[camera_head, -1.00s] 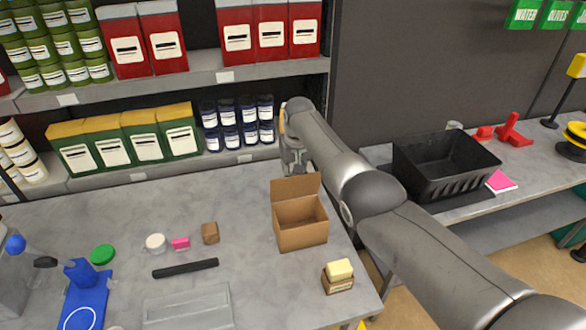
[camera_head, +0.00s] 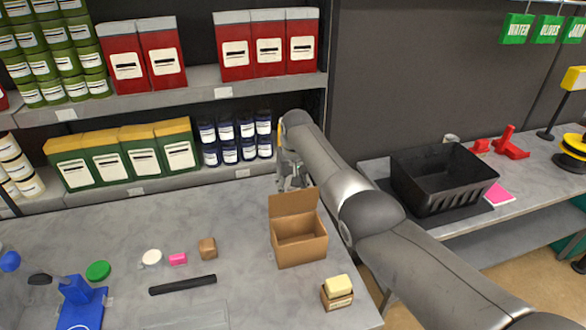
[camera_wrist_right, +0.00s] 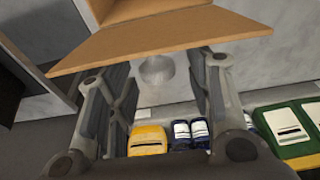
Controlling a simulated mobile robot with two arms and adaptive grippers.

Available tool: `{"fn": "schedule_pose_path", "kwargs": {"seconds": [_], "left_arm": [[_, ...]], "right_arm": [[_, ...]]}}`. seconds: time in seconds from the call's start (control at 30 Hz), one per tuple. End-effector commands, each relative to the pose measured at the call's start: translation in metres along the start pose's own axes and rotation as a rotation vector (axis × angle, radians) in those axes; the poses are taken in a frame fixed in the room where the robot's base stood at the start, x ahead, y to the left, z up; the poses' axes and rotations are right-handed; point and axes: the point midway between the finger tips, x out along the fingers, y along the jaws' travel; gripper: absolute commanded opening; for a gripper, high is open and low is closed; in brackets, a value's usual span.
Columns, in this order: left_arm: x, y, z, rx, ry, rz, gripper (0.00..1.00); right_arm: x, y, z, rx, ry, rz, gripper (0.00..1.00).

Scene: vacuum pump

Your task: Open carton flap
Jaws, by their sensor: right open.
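The brown carton (camera_head: 301,246) stands on the grey table near its right end. Its inside shows, and its back flap (camera_head: 293,203) stands raised. My right gripper (camera_head: 289,182) is just behind and above this flap, partly hidden by my arm. In the right wrist view, the flap (camera_wrist_right: 165,46) crosses above my open right gripper (camera_wrist_right: 158,78), with its edge close to the fingertips. Nothing shows between the fingers but background. Whether a finger touches the flap I cannot tell. My left gripper is in neither view.
Butter-coloured block (camera_head: 337,285) on a small box sits right of the carton. Shelves with blue jars (camera_head: 228,150) stand behind. A black crate (camera_head: 440,180) is on the right-hand table.

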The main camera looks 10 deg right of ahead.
Motion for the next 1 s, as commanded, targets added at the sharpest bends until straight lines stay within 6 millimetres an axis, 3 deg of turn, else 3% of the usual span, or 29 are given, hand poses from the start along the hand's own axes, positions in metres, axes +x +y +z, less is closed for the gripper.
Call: {"fn": "schedule_pose_path", "kwargs": {"seconds": [0.2, 0.6, 0.8, 1.0], "left_arm": [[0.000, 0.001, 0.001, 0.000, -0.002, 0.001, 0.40], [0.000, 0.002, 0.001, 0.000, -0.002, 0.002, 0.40], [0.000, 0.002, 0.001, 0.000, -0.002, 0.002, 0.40], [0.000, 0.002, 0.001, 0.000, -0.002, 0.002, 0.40]], "right_arm": [[-0.022, 0.001, 0.000, 0.001, 0.003, 0.001, 0.47], [-0.093, 0.000, -0.001, 0.001, 0.003, 0.000, 0.47], [-0.109, 0.000, 0.000, 0.001, 0.001, 0.000, 0.47], [-0.110, 0.000, 0.000, 0.001, 0.000, 0.000, 0.47]]}}
